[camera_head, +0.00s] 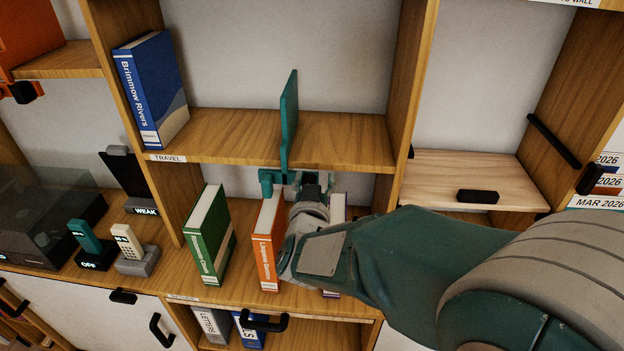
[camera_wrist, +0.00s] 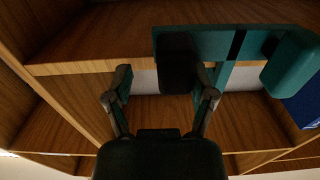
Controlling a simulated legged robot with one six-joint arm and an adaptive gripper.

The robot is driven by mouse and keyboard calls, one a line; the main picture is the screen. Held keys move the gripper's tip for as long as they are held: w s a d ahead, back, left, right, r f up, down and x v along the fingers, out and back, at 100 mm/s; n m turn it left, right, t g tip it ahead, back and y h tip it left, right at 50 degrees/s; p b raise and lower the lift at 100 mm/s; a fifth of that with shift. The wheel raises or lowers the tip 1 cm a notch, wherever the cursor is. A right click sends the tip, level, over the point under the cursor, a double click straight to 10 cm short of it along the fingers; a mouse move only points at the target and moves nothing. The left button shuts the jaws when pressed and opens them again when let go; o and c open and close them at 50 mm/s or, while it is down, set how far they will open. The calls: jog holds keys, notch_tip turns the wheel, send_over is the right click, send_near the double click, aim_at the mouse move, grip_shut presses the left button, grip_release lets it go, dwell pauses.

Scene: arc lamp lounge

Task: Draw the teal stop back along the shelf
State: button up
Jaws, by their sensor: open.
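The teal stop (camera_head: 289,115) is a thin upright plate on the middle shelf (camera_head: 350,140), right of the blue book. A teal block reaches over the shelf's front edge, with a knob to its left. My gripper (camera_head: 310,182) is just below that edge, close to the block, its fingers partly hidden by the wrist. In the wrist view, my open gripper (camera_wrist: 164,92) has a finger on each side, and the stop (camera_wrist: 205,42) spans the top with a dark part between the fingertips. I cannot tell whether they touch it.
The blue book (camera_head: 151,88) leans at the shelf's left end. Below stand a green book (camera_head: 210,240) and an orange book (camera_head: 267,240), the latter close to my wrist. A wooden upright (camera_head: 408,100) bounds the shelf's right end. The shelf right of the stop is bare.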

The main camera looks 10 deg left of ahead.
jog(key=shift+s+a, duration=0.15)
jog(key=shift+s, duration=0.3)
jog(key=s, duration=1.1)
jog(key=shift+d, duration=0.4)
jog(key=shift+f, duration=0.1)
jog(key=s+d+g, duration=0.6)
jog(key=d, duration=0.5)
jog(key=s+d+g+h, duration=0.1)
jog(key=s+d+g, duration=0.5)
jog(key=d, duration=0.5)
jog(key=shift+d+f+m, duration=0.25)
jog(key=shift+f+m, duration=0.05)
